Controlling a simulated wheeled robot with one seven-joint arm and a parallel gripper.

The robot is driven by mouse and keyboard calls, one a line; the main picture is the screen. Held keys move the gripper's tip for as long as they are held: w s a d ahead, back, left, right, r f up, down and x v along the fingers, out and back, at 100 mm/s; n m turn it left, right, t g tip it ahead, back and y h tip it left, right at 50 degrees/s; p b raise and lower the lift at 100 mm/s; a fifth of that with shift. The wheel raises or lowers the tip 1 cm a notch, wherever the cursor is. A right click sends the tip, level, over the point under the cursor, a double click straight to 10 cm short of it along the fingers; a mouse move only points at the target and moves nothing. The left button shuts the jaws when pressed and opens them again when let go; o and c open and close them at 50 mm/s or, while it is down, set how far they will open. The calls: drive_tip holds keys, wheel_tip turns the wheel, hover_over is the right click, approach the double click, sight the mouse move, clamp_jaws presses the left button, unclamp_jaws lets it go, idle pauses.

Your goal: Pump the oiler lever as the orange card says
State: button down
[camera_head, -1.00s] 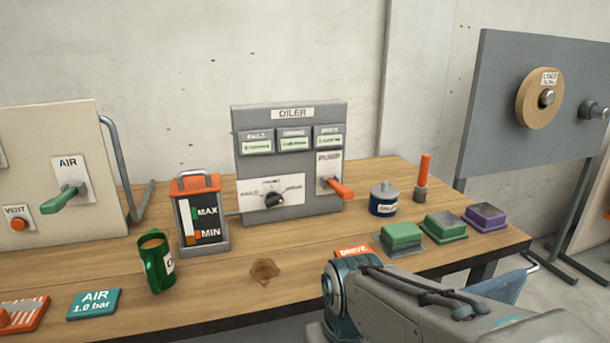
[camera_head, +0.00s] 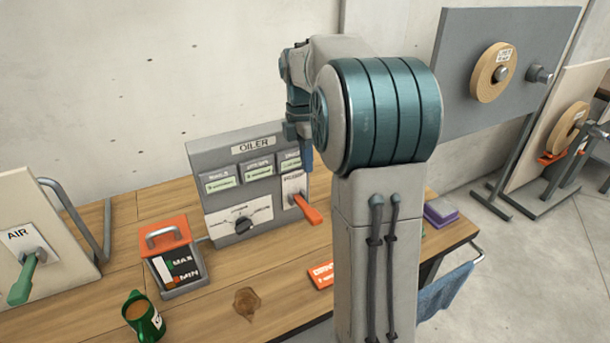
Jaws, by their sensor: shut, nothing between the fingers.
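The grey oiler panel (camera_head: 238,205) stands at the back of the wooden table. My gripper (camera_head: 306,158) is shut and empty, pointing down just above the lever, in front of the panel's right edge; I see no clear contact. The orange card (camera_head: 321,274) lies flat on the table, partly hidden by my arm; its text is too small to read.
An orange-topped reservoir (camera_head: 170,256) with MAX and MIN marks stands left of the panel. A green AIR lever (camera_head: 24,277) is at far left. A purple block (camera_head: 440,213) shows right of my arm, which hides other items.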

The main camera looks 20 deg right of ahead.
sight(313, 214)
drive_tip(key=shift+w+d+r+n, duration=0.3)
drive_tip(key=shift+w+d+r, duration=0.15)
drive_tip(key=f, duration=0.4)
drive_tip(key=s+f+p, duration=0.1)
drive_tip(key=f, duration=0.4)
drive_tip(key=s+f+p, duration=0.1)
drive_tip(key=f, duration=0.4)
drive_tip(key=shift+r, duration=0.1)
